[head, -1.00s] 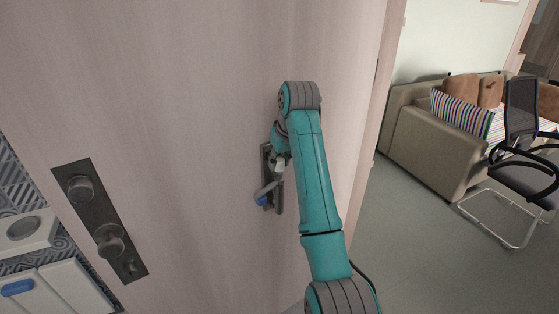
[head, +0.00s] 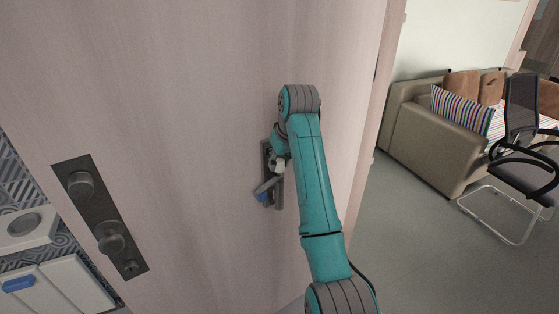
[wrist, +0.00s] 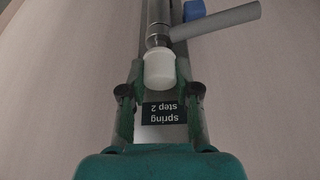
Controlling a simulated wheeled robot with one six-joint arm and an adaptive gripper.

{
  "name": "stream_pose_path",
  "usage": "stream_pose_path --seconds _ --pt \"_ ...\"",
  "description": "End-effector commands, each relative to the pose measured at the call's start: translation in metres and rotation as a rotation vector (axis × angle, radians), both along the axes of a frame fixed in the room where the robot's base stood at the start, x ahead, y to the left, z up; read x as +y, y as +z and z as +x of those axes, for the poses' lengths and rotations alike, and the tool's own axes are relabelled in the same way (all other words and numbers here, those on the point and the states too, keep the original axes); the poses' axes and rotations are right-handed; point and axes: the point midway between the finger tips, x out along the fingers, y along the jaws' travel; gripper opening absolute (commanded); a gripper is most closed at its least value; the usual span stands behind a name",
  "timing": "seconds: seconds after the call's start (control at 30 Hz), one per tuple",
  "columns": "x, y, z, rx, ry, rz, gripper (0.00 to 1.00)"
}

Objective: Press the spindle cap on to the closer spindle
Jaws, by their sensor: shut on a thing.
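The white spindle cap (wrist: 160,70) sits between the fingertips of my gripper (wrist: 160,88) in the wrist view. My gripper is shut on it. The cap's far end is close to the metal spindle (wrist: 156,40) of the closer; I cannot tell whether it is seated. The closer is a narrow grey plate (head: 279,194) on the door, with a grey lever (wrist: 215,22) slanting across it. A dark label (wrist: 164,113) reading "spring step 2" lies below the cap, upside down. In the head view the cap (head: 279,166) shows small beside my gripper (head: 278,157).
The pink-grey door (head: 190,90) fills the middle. A dark plate (head: 98,215) with knobs is at its left. White fittings, one with a blue piece (head: 18,284), are at lower left.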

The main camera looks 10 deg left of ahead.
Motion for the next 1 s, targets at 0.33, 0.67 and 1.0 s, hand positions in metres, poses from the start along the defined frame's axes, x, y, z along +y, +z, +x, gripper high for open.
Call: stream_pose_path --seconds 0.33,0.67,1.0 --pt "0.0 -0.011 0.0 0.003 0.0 -0.001 0.0" --pt "0.0 -0.018 0.0 0.003 0.0 -0.001 0.41" --pt "0.0 -0.017 0.0 0.002 0.0 -0.001 0.61"
